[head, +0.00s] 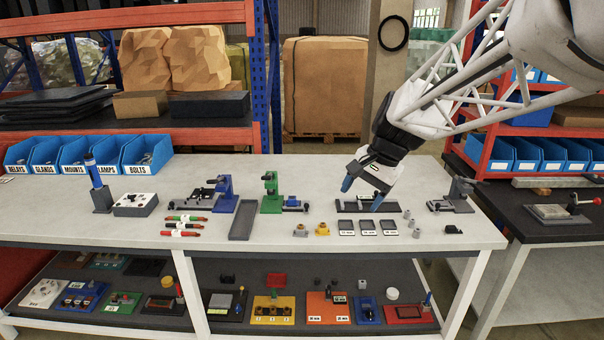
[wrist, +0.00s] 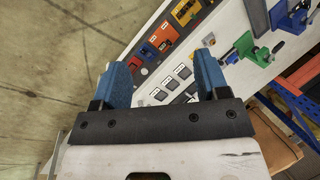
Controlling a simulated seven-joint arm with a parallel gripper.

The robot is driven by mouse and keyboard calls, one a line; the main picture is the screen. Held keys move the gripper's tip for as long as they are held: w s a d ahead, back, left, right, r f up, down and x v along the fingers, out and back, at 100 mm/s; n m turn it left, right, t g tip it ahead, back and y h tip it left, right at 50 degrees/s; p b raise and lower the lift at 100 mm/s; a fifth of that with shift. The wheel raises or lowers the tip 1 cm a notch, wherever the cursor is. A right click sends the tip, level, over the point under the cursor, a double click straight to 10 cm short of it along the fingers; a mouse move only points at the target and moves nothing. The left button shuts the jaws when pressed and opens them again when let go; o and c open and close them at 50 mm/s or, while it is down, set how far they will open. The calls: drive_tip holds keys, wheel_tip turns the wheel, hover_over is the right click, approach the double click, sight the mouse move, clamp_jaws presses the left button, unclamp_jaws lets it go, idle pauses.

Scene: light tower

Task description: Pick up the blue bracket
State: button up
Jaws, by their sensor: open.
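A blue upright bracket (head: 225,192) stands on the light workbench, left of a similar green bracket (head: 271,194). A dark fixture with small parts adjoins its left side. Blue also shows at the upper right of the wrist view, in what looks like the same bracket (wrist: 280,14), beyond the green bracket (wrist: 243,46). My gripper (head: 362,194) is over the right half of the bench, well to the right of the blue bracket. Its blue fingers are apart, with nothing between them, as the wrist view (wrist: 162,60) also shows.
A grey tray (head: 243,222) lies left of the green bracket. Labelled square trays (head: 367,227) lie below my gripper. Red and green markers (head: 185,225) lie to the left. Blue bins (head: 88,155) line the back left. A lower shelf holds several coloured kits.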

drive_tip(key=w+a+f+m+y, duration=0.1)
drive_tip(key=w+a+f+m, duration=0.15)
drive_tip(key=w, duration=0.65)
drive_tip(key=w+a+f+m+y, duration=0.1)
drive_tip(key=w+f+y, duration=0.15)
drive_tip(key=w, duration=0.65)
drive_tip(key=w+a+f+m+y, duration=0.1)
drive_tip(key=w+a+f+m, duration=0.15)
drive_tip(key=w, duration=0.75)
drive_tip(key=m+y, duration=0.4)
drive_tip(key=m, duration=0.2)
approach(292, 200)
drive_tip(key=w, duration=0.2)
drive_tip(key=shift+a+r+g, duration=0.2)
drive_tip(key=shift+r+g, duration=0.1)
drive_tip(key=shift+r, duration=0.2)
drive_tip(key=shift+x, duration=1.3)
drive_tip(key=shift+x, duration=2.6)
drive_tip(key=shift+w, duration=0.1)
